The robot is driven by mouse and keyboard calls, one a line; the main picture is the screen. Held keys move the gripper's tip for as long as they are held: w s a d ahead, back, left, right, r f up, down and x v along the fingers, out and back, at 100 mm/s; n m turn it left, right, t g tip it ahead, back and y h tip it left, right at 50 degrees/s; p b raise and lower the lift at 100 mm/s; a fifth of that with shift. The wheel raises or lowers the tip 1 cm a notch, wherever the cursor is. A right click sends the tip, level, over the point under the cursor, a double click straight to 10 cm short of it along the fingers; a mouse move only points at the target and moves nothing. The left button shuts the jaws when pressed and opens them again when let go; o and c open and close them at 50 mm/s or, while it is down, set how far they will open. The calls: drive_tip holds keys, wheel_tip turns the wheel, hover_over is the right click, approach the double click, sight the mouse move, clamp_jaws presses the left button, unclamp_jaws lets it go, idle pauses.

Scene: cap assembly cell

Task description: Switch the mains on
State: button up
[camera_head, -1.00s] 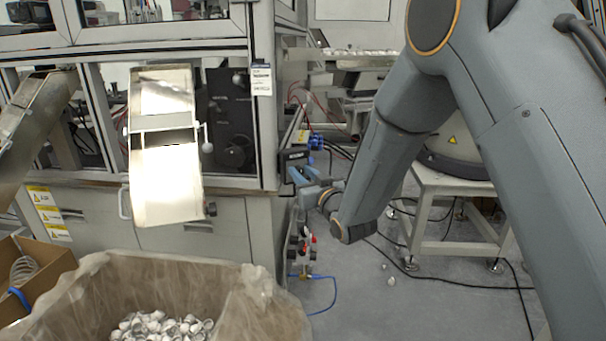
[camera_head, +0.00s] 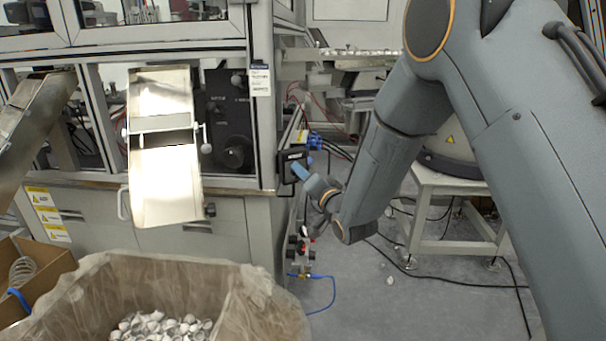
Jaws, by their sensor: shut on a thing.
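My gripper (camera_head: 291,165) is at the right-hand side of the machine cabinet, by its corner post. Its black body faces the side of the cabinet and the blue wrist is behind it. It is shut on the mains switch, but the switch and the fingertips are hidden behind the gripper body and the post. I cannot see which way the switch points.
The machine cabinet (camera_head: 226,215) fills the left, with a metal chute (camera_head: 165,185) on its front. A lined bin (camera_head: 262,310) of caps stands in front. Red valve fittings and a blue hose (camera_head: 333,290) hang below the gripper.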

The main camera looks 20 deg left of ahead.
drive_tip(key=shift+w+d+f+m+p, duration=0.1)
drive_tip(key=shift+f+m+p, duration=0.1)
drive_tip(key=shift+m, duration=1.75)
drive_tip(key=shift+d+f+m+p, duration=0.1)
drive_tip(key=shift+f+m+p, duration=0.05)
drive_tip(key=shift+m, duration=2.1)
drive_tip(key=o, duration=1.1)
drive_tip(key=shift+a, duration=0.1)
drive_tip(key=shift+c, duration=0.2)
drive_tip(key=v, duration=0.8)
drive_tip(key=shift+a, duration=0.1)
